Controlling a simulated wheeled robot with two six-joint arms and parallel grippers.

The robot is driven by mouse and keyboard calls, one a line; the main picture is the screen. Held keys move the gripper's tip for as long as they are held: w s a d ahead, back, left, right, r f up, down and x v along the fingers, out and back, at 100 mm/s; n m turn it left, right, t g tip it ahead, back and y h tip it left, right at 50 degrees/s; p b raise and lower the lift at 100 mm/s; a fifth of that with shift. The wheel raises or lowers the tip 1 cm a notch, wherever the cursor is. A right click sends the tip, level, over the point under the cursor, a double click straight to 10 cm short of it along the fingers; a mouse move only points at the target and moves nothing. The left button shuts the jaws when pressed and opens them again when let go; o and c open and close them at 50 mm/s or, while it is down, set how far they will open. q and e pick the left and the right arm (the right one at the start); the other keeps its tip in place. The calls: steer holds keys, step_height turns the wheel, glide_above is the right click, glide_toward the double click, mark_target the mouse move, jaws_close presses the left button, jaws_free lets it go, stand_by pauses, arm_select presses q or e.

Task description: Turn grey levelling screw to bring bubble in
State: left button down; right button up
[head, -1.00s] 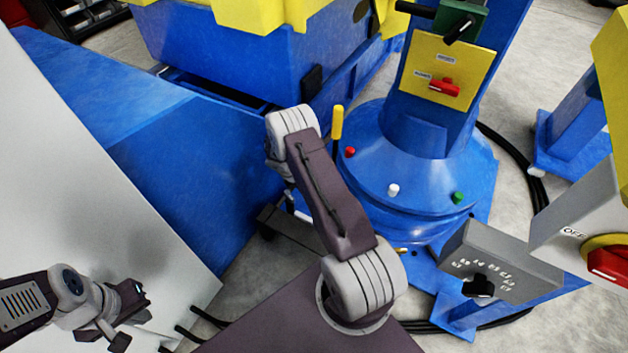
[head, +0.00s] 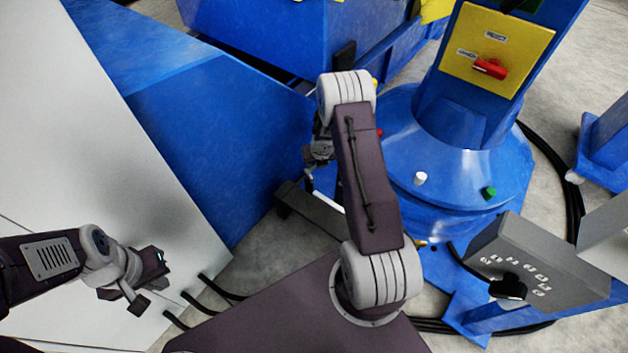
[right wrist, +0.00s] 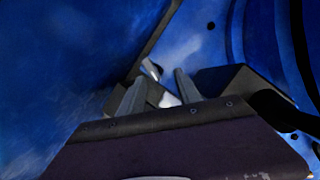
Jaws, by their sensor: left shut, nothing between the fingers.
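I cannot make out the grey levelling screw or a bubble for certain. In the right wrist view my right gripper (right wrist: 160,78) has its two grey fingers apart, close to blue surfaces. A small pale piece (right wrist: 167,99) shows between the fingers; I cannot tell what it is. In the head view my right arm hides most of this spot, beside the round blue positioner base (head: 455,165). My left gripper (head: 150,283) is shut and empty at the lower left, over the pale panel.
A white knob (head: 420,178) and a green knob (head: 490,193) sit on the round base. A yellow panel (head: 497,50) carries a red switch (head: 490,68). A grey box (head: 540,262) with a black knob stands lower right. Black cables lie on the floor.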

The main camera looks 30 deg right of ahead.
mark_target(309, 174)
steer(key=w+f+n, duration=0.1)
steer(key=f, duration=0.2)
steer(key=w+a+f+n+b, duration=0.1)
steer(key=f, duration=0.2)
steer(key=w+f+n+y, duration=0.1)
steer(key=f, duration=0.2)
steer(key=shift+w+a+f+n+t, duration=0.15)
steer(key=shift+f+n+t, duration=0.15)
steer(key=shift+f+n, duration=0.1)
jaws_close()
